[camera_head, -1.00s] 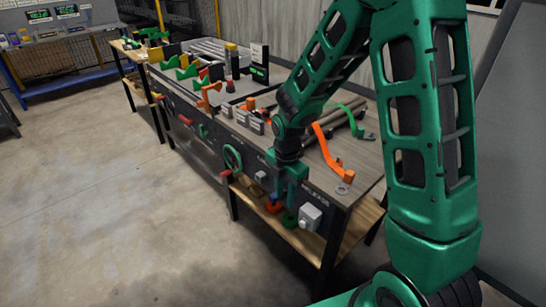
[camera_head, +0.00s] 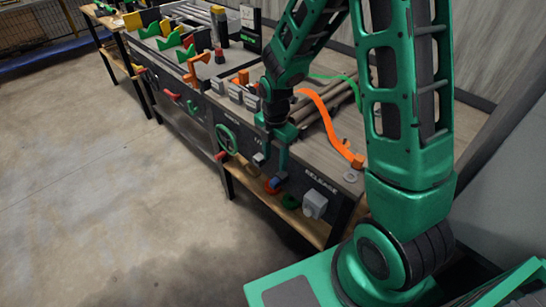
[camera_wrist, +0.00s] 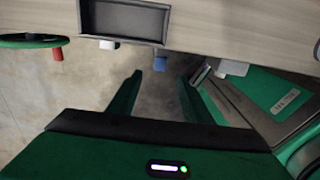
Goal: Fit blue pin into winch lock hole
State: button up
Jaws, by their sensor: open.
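The winch's green wheel (camera_head: 227,138) with its red handle (camera_head: 220,156) is on the bench's front panel; both also show at the left of the wrist view (camera_wrist: 35,41). A small blue piece (camera_wrist: 160,64), probably the blue pin, sticks out below the bench edge in the wrist view. In the head view a blue spot (camera_head: 273,186) shows by an orange-red ring. My gripper (camera_wrist: 157,85) is open and empty; the blue piece lies ahead of the gap between its fingers, apart from them. In the head view my gripper (camera_head: 278,178) hangs before the panel. I cannot make out the lock hole.
A grey box (camera_head: 314,203) juts from the panel right of my gripper. An orange lever (camera_head: 328,125) and a grey ring (camera_head: 351,176) lie on the bench top (camera_head: 312,145). Coloured parts crowd its far end. The floor (camera_head: 120,220) left of the bench is clear.

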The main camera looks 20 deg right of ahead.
aim_at(275, 180)
notch_tip(275, 180, down, 11)
jog(key=shift+r, duration=0.1)
dwell(0.5)
jog(key=shift+c, duration=0.3)
grip_shut()
